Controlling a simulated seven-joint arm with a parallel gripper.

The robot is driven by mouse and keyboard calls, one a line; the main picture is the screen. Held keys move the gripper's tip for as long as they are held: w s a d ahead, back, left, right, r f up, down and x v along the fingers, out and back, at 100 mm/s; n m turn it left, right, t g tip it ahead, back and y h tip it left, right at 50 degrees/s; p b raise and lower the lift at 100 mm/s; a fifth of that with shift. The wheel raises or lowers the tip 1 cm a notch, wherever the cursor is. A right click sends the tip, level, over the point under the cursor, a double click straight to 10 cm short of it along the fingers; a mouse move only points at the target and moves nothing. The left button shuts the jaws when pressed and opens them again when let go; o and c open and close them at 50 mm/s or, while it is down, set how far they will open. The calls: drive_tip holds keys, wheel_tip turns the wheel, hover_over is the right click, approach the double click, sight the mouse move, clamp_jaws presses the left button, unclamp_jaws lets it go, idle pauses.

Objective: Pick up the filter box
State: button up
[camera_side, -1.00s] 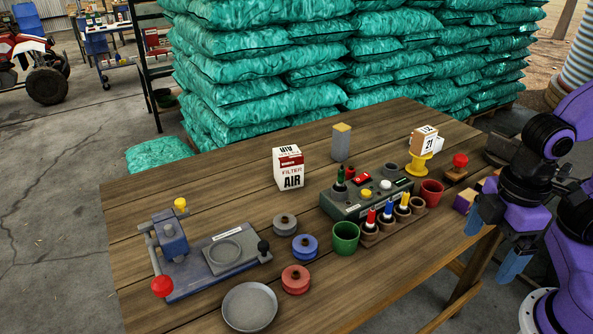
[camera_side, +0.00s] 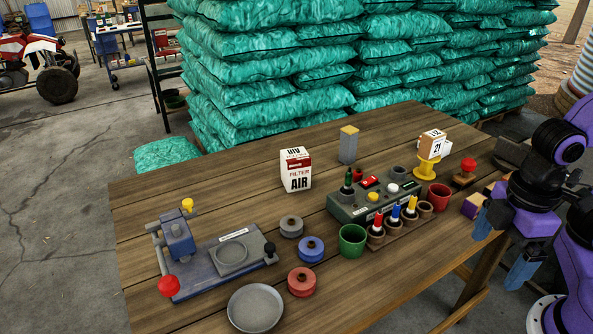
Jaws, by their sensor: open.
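My gripper (camera_side: 503,247) is at the right edge of the table, far to the right of the box. Its two blue fingers are apart, with nothing seen between them. The box is in full view and untouched.
A control box (camera_side: 375,200) with bottles and cups, a green cup (camera_side: 352,240) and a red cup (camera_side: 438,196) stand between my gripper and the filter box. A grey block (camera_side: 348,146) stands behind. A blue press (camera_side: 180,245) and a round dish (camera_side: 255,307) are at left and front.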

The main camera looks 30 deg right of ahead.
drive_tip(key=shift+a, duration=0.1)
drive_tip(key=w+a+f+m+t+y, duration=0.15)
drive_tip(key=w+a+m+t, duration=0.25)
drive_tip(key=w+a, duration=0.75)
drive_tip(key=w+a+m+t+y, duration=0.35)
drive_tip(key=w+a, duration=0.45)
drive_tip(key=w, duration=0.7)
drive_tip(key=m+t+h, duration=0.5)
drive_tip(key=m+h, duration=0.3)
approach(296, 154)
drive_tip(key=shift+n, duration=0.25)
drive_tip(key=x, duration=0.4)
drive_tip(key=a+x, duration=0.1)
drive_tip(key=x, duration=0.1)
drive_tip(key=shift+w+d+f, duration=0.1)
drive_tip(key=shift+w+f, duration=0.1)
drive_tip(key=shift+f, duration=0.05)
drive_tip(key=x, duration=0.2)
drive_tip(key=d+x, duration=0.1)
drive_tip(key=x, duration=0.1)
drive_tip(key=shift+w+f, duration=0.25)
drive_tip(key=shift+w, duration=0.45)
drive_tip(key=shift+r+t, duration=0.1)
drive_tip(key=shift+t, duration=0.15)
drive_tip(key=c, duration=1.2)
